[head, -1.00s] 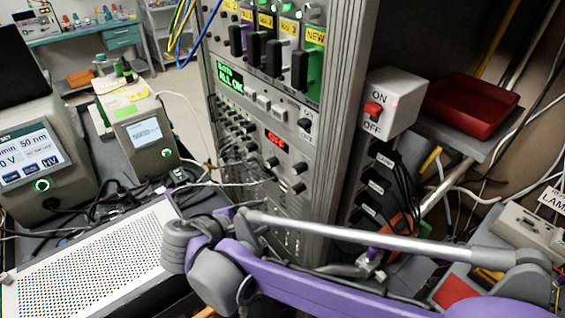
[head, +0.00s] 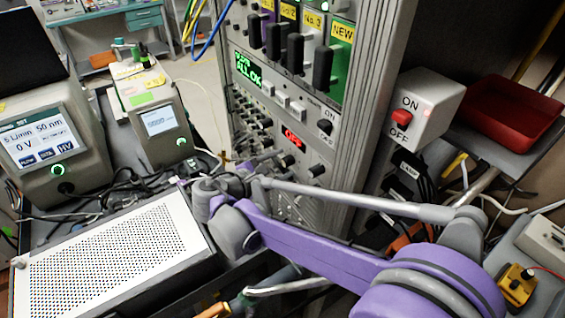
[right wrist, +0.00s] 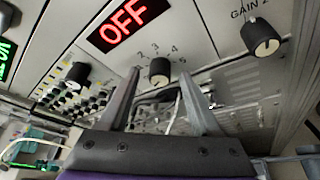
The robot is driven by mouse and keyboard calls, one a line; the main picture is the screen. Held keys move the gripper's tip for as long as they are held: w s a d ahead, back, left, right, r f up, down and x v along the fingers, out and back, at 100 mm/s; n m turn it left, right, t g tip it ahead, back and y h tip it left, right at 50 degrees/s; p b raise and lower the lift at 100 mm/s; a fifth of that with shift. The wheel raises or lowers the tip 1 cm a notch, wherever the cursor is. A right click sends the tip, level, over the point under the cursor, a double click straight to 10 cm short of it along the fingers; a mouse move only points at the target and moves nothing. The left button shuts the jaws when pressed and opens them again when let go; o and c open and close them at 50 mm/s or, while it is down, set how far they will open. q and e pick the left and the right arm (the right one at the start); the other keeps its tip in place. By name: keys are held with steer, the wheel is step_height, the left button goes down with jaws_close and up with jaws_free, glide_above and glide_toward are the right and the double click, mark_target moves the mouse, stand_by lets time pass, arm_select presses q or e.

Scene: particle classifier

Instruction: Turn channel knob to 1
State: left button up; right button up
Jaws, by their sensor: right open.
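The right wrist view shows a black round knob (right wrist: 160,69) with the numbers 2 to 5 printed around it, below a red OFF display (right wrist: 124,22). The number 1 is not readable. My right gripper (right wrist: 161,76) is open, with one finger on each side of this knob in the picture. I cannot tell whether the fingers touch it. In the head view my right gripper (head: 262,166) is at the rack's front panel, below the red OFF display (head: 293,138). My left gripper is not in view.
A GAIN 2 knob (right wrist: 261,37) and another black knob (right wrist: 78,75) flank the numbered knob. Cables hang over the lower panel. A perforated white-topped box (head: 120,250) stands at left. An ON/OFF switch box (head: 424,108) and a red tray (head: 510,115) are at right.

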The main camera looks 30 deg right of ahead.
steer(key=shift+w+d+f, duration=0.1)
steer(key=shift+w+d, duration=0.1)
steer(key=shift+d, duration=0.15)
jaws_close()
stand_by(0.4)
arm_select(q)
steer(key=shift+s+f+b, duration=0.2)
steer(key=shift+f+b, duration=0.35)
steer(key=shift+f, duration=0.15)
arm_select(e)
steer(key=m+t, duration=0.1)
steer(key=m, duration=0.2)
steer(key=shift+s+f+t+h, duration=0.1)
steer(key=shift+f+t+h, duration=0.1)
steer(key=shift+t+h, duration=0.2)
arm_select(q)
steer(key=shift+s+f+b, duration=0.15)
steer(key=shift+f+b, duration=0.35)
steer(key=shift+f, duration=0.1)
arm_select(e)
steer(key=shift+m+t+h, duration=0.5)
steer(key=shift+m+t, duration=0.1)
steer(key=shift+m, duration=1.3)
